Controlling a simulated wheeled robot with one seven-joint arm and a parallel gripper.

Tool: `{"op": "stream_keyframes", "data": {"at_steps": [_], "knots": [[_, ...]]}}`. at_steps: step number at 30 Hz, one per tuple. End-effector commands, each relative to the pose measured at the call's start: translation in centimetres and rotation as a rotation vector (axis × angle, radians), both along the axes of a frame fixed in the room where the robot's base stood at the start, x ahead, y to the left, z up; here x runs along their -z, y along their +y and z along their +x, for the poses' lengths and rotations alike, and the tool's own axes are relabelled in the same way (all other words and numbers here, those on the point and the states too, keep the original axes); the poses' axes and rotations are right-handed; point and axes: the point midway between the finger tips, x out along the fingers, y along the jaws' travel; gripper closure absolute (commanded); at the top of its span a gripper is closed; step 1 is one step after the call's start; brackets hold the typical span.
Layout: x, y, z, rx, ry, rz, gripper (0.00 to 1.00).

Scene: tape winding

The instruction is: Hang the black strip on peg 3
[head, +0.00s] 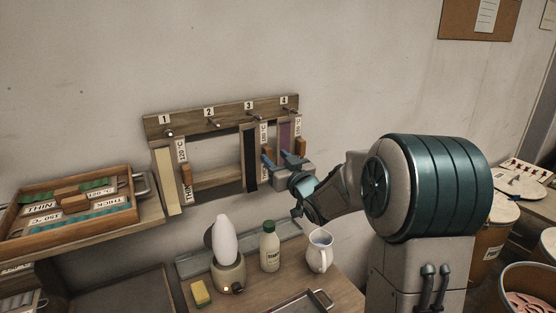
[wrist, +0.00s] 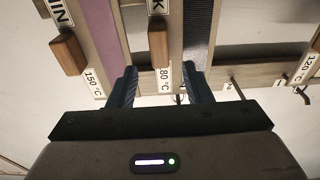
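The black strip (head: 250,160) hangs upright on the rack below peg 3 (head: 256,119). Its top is close under the peg, but I cannot make out the contact. It also shows in the wrist view (wrist: 198,28), partly behind the right finger. My gripper (head: 280,159) is just right of the strip, in front of the rack. In the wrist view my gripper (wrist: 160,88) has its fingers wide apart, and nothing is visibly clamped between them. A labelled board with a wooden block (wrist: 158,46) shows beyond the gap.
The rack (head: 190,118) carries numbered pegs, with a cream strip (head: 163,176) below peg 1 and a purple strip (head: 285,138) below peg 4. Below stand a white cone-shaped device (head: 226,245), a bottle (head: 270,248) and a jug (head: 320,250). A wooden tray (head: 128,171) is at left.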

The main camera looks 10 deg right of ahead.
Motion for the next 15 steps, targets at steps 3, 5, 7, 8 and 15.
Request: {"op": "stream_keyframes", "data": {"at_steps": [3,5,7,8,15], "knots": [[0.1,0.0,0.0,0.000,0.001,0.000,0.55],[0.1,-0.1,-0.2,0.001,0.001,0.000,0.55],[0.1,-0.3,-0.7,0.001,0.001,-0.001,0.55],[0.2,-0.4,-1.0,0.001,-0.001,-0.002,0.55],[0.8,-1.8,-5.4,0.003,-0.001,-0.003,0.55]]}}
